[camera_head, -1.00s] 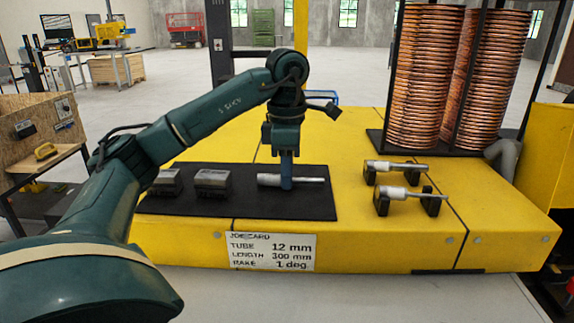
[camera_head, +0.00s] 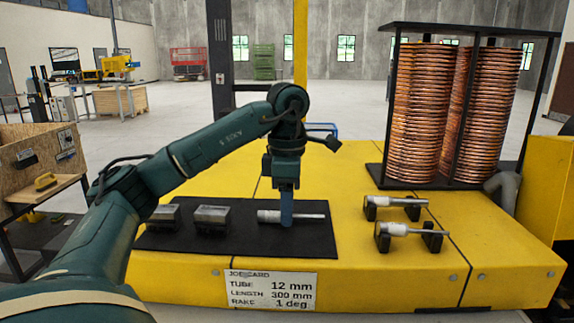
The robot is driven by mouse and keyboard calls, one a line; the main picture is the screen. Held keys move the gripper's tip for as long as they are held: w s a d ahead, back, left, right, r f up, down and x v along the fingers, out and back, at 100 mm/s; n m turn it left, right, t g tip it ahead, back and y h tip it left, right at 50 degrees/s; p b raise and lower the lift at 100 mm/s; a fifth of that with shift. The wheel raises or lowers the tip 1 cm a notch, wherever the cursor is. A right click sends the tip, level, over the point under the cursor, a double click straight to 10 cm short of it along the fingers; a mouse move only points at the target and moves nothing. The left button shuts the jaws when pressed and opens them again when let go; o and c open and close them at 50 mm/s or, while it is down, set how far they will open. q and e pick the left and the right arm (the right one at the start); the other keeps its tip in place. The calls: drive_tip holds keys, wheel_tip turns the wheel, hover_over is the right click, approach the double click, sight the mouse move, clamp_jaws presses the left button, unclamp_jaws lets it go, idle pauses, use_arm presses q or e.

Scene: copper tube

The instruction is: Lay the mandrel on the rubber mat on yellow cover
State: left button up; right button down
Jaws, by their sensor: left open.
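The mandrel, a silver rod with a thicker left end (camera_head: 310,216), lies flat on the black rubber mat (camera_head: 255,241) on the yellow cover (camera_head: 355,270). My left gripper (camera_head: 287,222) points straight down over the mandrel, with its blue fingers at the rod and hiding a short part of it. The fingers are open. Two similar silver rods rest on black stands to the right of the mat, a far one (camera_head: 400,202) and a near one (camera_head: 408,230). My right gripper is not in view.
Two grey metal blocks (camera_head: 212,214) sit on the left part of the mat. A rack of copper coils (camera_head: 421,110) stands at the back right. A job card (camera_head: 271,290) hangs on the cover's front face. The cover between mat and stands is clear.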

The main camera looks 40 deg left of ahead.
use_arm(q)
wheel_tip(320, 180, up, 12)
drive_tip(key=shift+r, duration=0.2)
idle(0.5)
idle(0.9)
